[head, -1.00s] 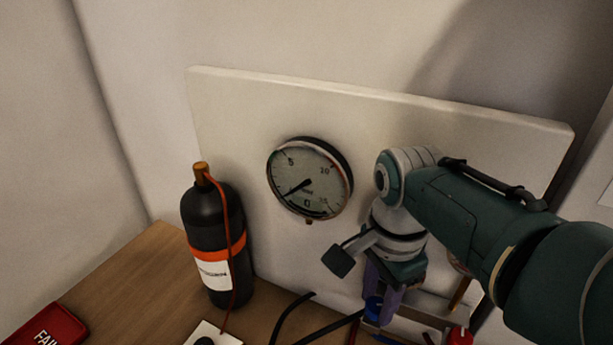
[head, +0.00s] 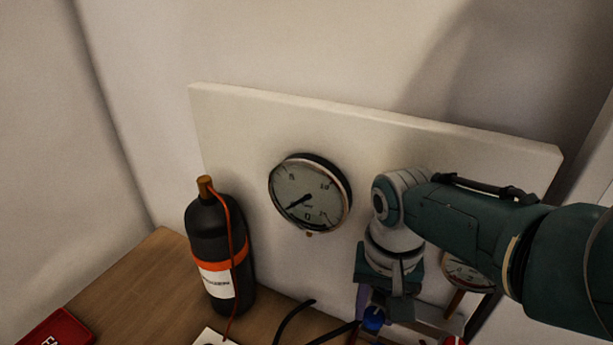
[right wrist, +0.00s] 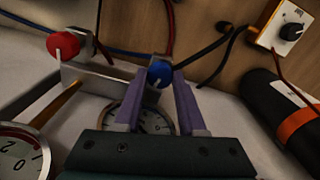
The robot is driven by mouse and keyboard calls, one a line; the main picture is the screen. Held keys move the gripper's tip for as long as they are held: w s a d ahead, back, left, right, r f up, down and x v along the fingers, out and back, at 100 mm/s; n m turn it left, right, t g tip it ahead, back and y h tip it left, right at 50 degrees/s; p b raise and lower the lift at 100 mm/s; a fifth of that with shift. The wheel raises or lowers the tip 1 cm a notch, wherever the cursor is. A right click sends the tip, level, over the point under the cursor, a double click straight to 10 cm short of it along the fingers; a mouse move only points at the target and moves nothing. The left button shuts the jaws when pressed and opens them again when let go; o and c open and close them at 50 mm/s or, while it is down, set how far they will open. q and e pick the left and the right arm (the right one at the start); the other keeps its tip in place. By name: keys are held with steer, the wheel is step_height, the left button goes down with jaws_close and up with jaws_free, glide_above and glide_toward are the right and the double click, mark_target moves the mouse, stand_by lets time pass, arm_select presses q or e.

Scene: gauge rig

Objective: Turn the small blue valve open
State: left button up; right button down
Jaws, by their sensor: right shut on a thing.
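The small blue valve (head: 373,318) is a round blue knob low on the rig, below my right wrist. In the right wrist view the blue knob (right wrist: 160,72) sits at the tips of my two purple fingers, and a pale mark shows on it. My right gripper (right wrist: 160,85) is shut on this knob, one finger on each side. In the head view the right gripper (head: 370,308) points down at the knob, and my wrist hides part of it. My left gripper is not in view.
A large gauge (head: 310,193) is on the pale panel (head: 450,140), its needle pointing lower left. A second gauge (head: 463,272) is partly behind my arm. A red knob (right wrist: 62,45) is near the blue one. A black bottle (head: 215,250) stands left; dark hoses run beside the valve.

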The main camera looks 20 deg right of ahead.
mark_target(374, 315)
steer(key=shift+n, duration=1.5)
steer(key=c, duration=0.8)
jaws_free()
steer(key=shift+o, duration=0.2)
step_height(374, 315, up, 10)
steer(key=p, duration=0.5)
steer(key=shift+p, duration=0.35)
steer(key=shift+f, duration=0.1)
